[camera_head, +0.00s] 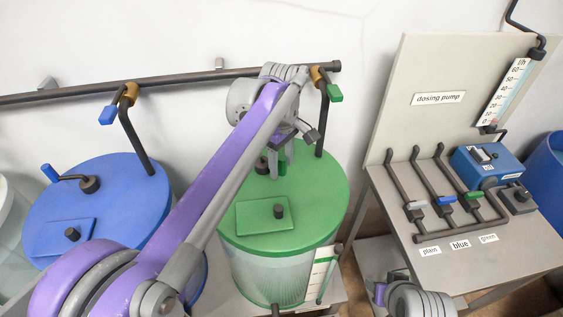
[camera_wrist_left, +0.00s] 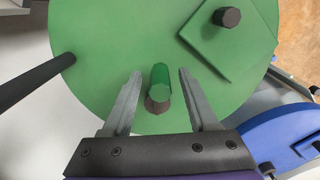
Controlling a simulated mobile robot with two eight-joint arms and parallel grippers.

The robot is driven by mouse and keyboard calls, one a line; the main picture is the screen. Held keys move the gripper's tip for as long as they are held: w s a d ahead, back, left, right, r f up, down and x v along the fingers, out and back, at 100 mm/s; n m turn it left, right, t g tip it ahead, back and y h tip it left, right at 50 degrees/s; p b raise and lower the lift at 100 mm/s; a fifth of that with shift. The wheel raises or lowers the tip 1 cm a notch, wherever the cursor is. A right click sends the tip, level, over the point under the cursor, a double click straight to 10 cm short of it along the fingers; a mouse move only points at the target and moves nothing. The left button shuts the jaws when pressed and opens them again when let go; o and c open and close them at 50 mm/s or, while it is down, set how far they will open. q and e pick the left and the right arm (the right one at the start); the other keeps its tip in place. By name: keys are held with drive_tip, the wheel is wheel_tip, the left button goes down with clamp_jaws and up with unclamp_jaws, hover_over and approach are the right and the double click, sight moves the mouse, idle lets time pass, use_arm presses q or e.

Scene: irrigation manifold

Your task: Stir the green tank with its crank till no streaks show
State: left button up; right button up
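The green tank has a round green lid (camera_head: 325,185) and a pale, see-through body (camera_head: 262,278). Its lid (camera_wrist_left: 100,40) fills much of the left wrist view. The crank's green handle (camera_wrist_left: 160,76) stands up from the lid, its dark base below it; in the head view the crank is mostly hidden by my gripper. My left gripper (camera_head: 279,158) is over the lid. In the left wrist view its fingers (camera_wrist_left: 162,76) are open, one on each side of the handle, with gaps to both. I cannot make out streaks.
A blue tank (camera_head: 120,190) with a blue-handled crank (camera_head: 50,173) stands left. A pipe (camera_head: 190,77) with a green-handled valve (camera_head: 334,93) runs behind. The green lid carries a square hatch (camera_head: 255,215). The dosing pump bench (camera_head: 390,215) stands right, with several levers.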

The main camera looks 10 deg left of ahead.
use_arm(q)
drive_tip(key=shift+r, duration=0.1)
wheel_tip(320, 180, up, 11)
drive_tip(key=shift+f+p, duration=0.15)
drive_tip(key=shift+p, duration=0.4)
use_arm(e)
drive_tip(key=shift+w+r, duration=0.45)
drive_tip(key=shift+r, duration=0.4)
use_arm(q)
drive_tip(key=shift+f+b, duration=0.25)
drive_tip(key=shift+b, duration=0.2)
drive_tip(key=shift+s+d+f, duration=0.1)
drive_tip(key=shift+s+f, duration=0.05)
drive_tip(key=shift+f, duration=0.1)
wheel_tip(320, 180, down, 8)
drive_tip(key=shift+f+b, duration=0.25)
drive_tip(key=shift+b, duration=0.3)
drive_tip(key=shift+f, duration=0.65)
use_arm(e)
drive_tip(key=shift+s+f, duration=0.4)
drive_tip(key=shift+f, duration=0.4)
drive_tip(key=shift+s+f, duration=0.35)
drive_tip(key=shift+f, duration=0.4)
